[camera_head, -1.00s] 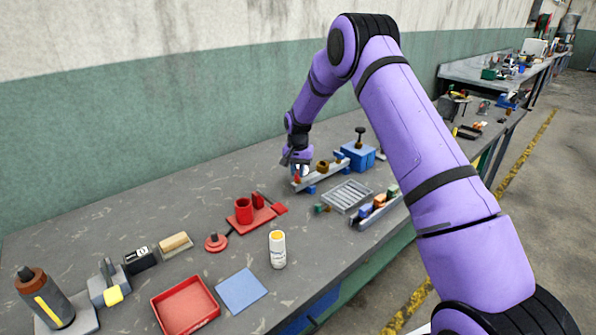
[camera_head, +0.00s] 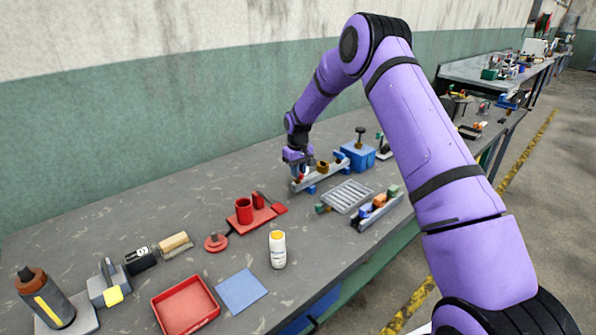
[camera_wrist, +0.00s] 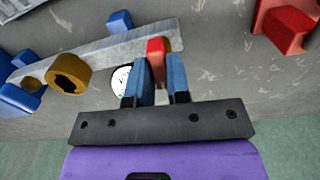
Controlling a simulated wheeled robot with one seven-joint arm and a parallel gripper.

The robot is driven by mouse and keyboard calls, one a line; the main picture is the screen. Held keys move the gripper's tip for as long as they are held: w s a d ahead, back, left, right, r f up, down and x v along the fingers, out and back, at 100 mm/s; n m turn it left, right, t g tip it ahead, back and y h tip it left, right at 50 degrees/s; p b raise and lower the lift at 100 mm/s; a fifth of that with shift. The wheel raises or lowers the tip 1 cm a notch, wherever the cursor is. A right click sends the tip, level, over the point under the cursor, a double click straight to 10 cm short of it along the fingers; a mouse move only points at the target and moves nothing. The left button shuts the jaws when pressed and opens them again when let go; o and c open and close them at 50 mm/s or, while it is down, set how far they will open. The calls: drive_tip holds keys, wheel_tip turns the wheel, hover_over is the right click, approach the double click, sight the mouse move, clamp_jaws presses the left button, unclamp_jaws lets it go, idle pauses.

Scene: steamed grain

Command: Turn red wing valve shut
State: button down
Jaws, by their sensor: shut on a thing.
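The red wing valve (camera_wrist: 156,50) sits at one end of a grey metal rail (camera_wrist: 110,57) in the wrist view. My gripper (camera_wrist: 159,68) has its two blue fingers on either side of the valve and is shut on it. The fingers hide part of the wing, so its exact angle is hard to tell. A round white gauge (camera_wrist: 121,80) shows beside the left finger. In the head view my gripper (camera_head: 300,169) is at the near left end of the rail (camera_head: 322,176), with the valve mostly hidden.
A brass-coloured ring (camera_wrist: 69,74) stands on the rail, with blue supports around it. A blue box (camera_head: 358,156) is at the rail's far end. A grey slatted rack (camera_head: 348,196) lies in front. A red fixture (camera_head: 256,217) stands to the left. Bench between is clear.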

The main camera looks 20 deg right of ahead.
drive_tip(key=shift+n, duration=0.7)
drive_tip(key=c, duration=1.1)
unclamp_jaws()
wheel_tip(320, 180, up, 11)
drive_tip(key=shift+f, duration=0.1)
